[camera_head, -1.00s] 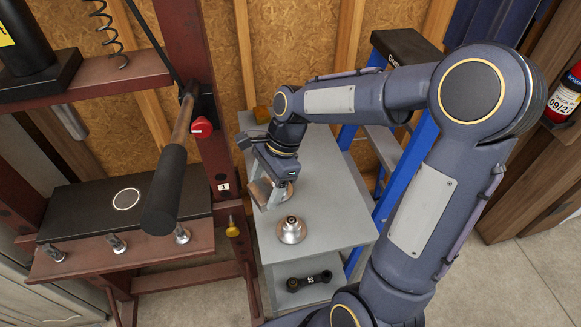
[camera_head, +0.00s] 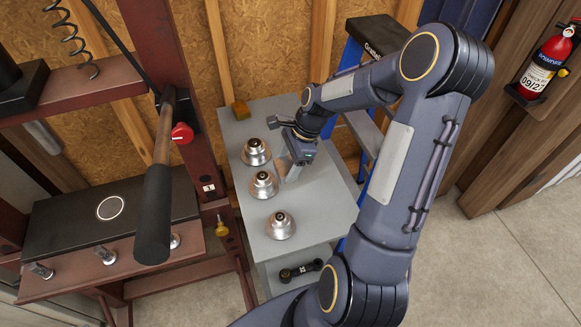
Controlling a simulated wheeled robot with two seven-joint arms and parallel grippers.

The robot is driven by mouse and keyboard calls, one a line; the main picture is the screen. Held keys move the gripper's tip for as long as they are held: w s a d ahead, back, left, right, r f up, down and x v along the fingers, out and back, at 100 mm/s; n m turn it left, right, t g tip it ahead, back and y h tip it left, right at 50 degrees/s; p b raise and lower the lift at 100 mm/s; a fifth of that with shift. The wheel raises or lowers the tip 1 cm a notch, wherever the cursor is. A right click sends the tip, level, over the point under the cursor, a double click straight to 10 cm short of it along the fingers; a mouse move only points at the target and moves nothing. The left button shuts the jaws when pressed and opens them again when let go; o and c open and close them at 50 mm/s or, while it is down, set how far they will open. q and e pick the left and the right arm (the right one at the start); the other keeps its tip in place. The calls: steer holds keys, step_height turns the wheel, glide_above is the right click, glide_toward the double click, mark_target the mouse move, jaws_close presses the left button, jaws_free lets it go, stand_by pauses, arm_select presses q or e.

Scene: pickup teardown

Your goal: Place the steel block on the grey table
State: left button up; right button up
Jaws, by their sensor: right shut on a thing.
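The grey table (camera_head: 318,215) stands in the middle, with a flat top and a lower shelf. My right gripper (camera_head: 287,176) points down over the middle of its top, to the right of several dome-shaped metal parts. It is shut on a small pale grey piece, which looks like the steel block (camera_head: 293,174). The piece is mostly hidden by the fingers and wrist, and I cannot tell whether it touches the table top. My left gripper is not in view.
Three dome-shaped metal parts, far (camera_head: 256,152), middle (camera_head: 264,185) and near (camera_head: 280,225), line the table's left side. The table's right front is clear.

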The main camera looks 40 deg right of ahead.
steer(key=shift+w+d+f, duration=0.3)
steer(key=shift+d+f, duration=0.35)
steer(key=shift+f, duration=0.1)
step_height(320, 180, down, 3)
steer(key=shift+d+r+p, duration=0.1)
steer(key=shift+p, duration=0.65)
steer(key=shift+f, duration=0.2)
steer(key=shift+f, duration=0.2)
steer(key=o, duration=1.6)
steer(key=shift+r, duration=0.1)
